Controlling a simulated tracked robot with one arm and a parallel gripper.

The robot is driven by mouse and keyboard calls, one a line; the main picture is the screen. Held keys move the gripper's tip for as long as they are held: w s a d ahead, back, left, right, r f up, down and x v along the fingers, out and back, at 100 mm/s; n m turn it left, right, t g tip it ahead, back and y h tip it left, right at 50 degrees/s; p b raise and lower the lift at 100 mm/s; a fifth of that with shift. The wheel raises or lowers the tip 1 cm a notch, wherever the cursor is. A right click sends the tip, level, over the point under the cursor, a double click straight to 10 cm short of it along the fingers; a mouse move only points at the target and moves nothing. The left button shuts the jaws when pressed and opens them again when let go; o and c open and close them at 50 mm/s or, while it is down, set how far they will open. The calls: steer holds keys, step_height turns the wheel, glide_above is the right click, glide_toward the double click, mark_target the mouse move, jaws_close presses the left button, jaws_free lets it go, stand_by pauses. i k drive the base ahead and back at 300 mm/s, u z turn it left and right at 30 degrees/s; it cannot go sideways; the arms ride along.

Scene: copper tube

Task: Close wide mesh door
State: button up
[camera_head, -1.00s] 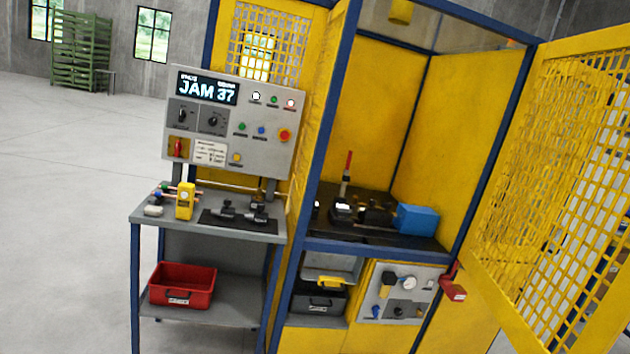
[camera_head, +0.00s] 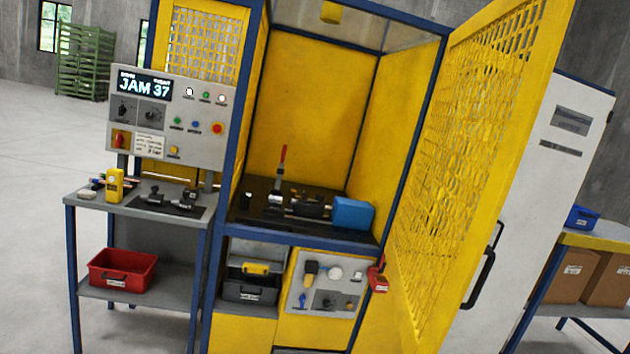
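The wide mesh door (camera_head: 470,150) is yellow with a mesh upper part. It stands open, swung out to the right of the blue-framed yellow machine enclosure (camera_head: 310,110). A black handle (camera_head: 483,268) shows at the door's outer edge, low on the right. The enclosure's opening is uncovered. Inside, on a dark bench, are a red-handled clamp (camera_head: 281,165), dark fixtures and a blue block (camera_head: 353,213). My gripper is not in view.
A control panel (camera_head: 170,115) reading JAM 37 stands above a side table (camera_head: 140,209) at left, with a red bin (camera_head: 122,270) on its lower shelf. A white cabinet (camera_head: 565,150) and a table with boxes (camera_head: 606,277) stand at right. Open floor lies at far left.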

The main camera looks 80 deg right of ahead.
mark_target(553, 24)
steer(key=k, duration=0.75)
steer(key=z, duration=2.4)
steer(key=i, duration=1)
steer(key=k, duration=0.45)
steer(key=u, duration=0.8)
